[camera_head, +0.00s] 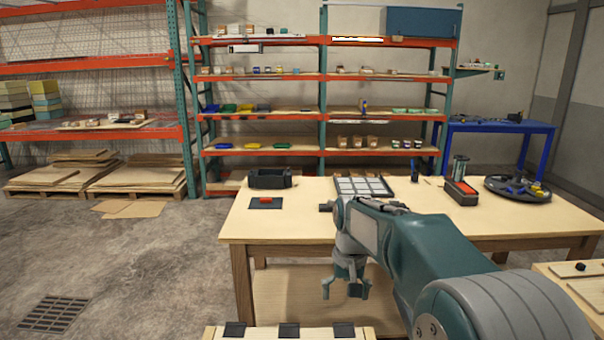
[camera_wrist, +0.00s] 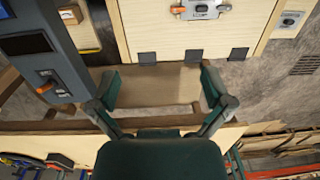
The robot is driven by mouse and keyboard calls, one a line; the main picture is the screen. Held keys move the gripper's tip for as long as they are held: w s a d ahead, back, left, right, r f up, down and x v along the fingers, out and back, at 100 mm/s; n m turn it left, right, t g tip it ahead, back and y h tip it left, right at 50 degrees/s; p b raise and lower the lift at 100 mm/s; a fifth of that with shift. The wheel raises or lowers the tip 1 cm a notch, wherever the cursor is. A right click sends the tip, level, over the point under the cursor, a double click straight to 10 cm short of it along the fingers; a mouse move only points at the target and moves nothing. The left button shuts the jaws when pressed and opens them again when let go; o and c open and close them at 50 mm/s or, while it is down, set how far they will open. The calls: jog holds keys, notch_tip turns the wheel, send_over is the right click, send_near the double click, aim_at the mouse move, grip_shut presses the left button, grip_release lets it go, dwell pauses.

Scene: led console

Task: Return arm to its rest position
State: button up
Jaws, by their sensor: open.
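My teal arm (camera_head: 425,250) reaches from the lower right over the front of the wooden table (camera_head: 290,222) in the head view. My gripper (camera_head: 344,290) hangs from its end, pointing down in front of the table's front edge. Its two fingers are spread apart. In the wrist view my gripper (camera_wrist: 160,82) also shows open, with nothing between its fingers. No object is held.
A wooden panel (camera_wrist: 190,30) with dark tabs and an orange-handled switch appears in the wrist view. A dark console (camera_wrist: 48,60) stands left of it. On the table are a black bin (camera_head: 270,179), a gridded tray (camera_head: 362,188) and a round tray (camera_head: 517,190).

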jog(key=s+d+r+t, duration=0.2)
jog(key=s+r, duration=0.1)
jog(key=s, duration=0.4)
jog(key=s+d+r+t, duration=0.1)
jog(key=s+d+r, duration=0.1)
jog(key=s+r, duration=0.35)
jog(key=s+d+f+t, duration=0.1)
jog(key=s+f, duration=0.1)
jog(key=s, duration=0.5)
jog(key=s+d+f+t, duration=0.1)
jog(key=s+f, duration=0.1)
jog(key=s, duration=0.5)
jog(key=shift+d+f+t, duration=0.15)
jog(key=shift+f+t, duration=0.25)
